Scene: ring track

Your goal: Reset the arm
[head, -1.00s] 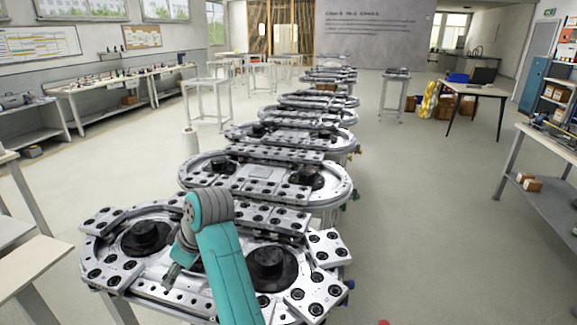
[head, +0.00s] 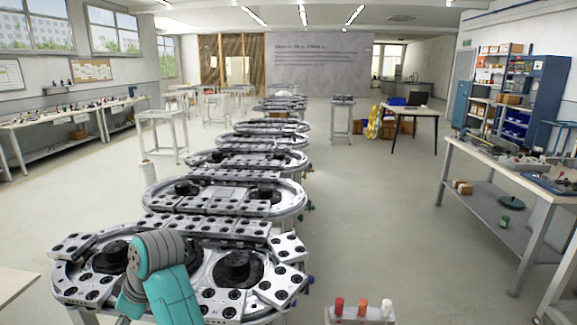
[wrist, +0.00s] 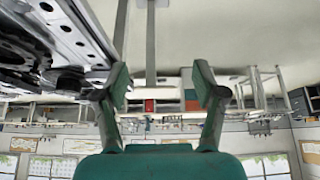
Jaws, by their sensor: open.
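My teal arm with its grey joint stands in the lower left of the head view, in front of the nearest ring track (head: 200,298). The track is a silver oval with black round hubs and plates with black holes. My gripper (wrist: 163,88) shows in the wrist view with its two fingers well apart and nothing between them. In that view the room appears upside down, and part of a track (wrist: 50,45) lies at the upper left, beside the left finger. In the head view my gripper is hidden.
More ring tracks (head: 225,195) run in a line toward the back. A workbench (head: 510,165) with tools stands at the right, and a long bench (head: 60,120) along the left wall. A small tray (head: 358,316) with red, orange and white items is at the bottom.

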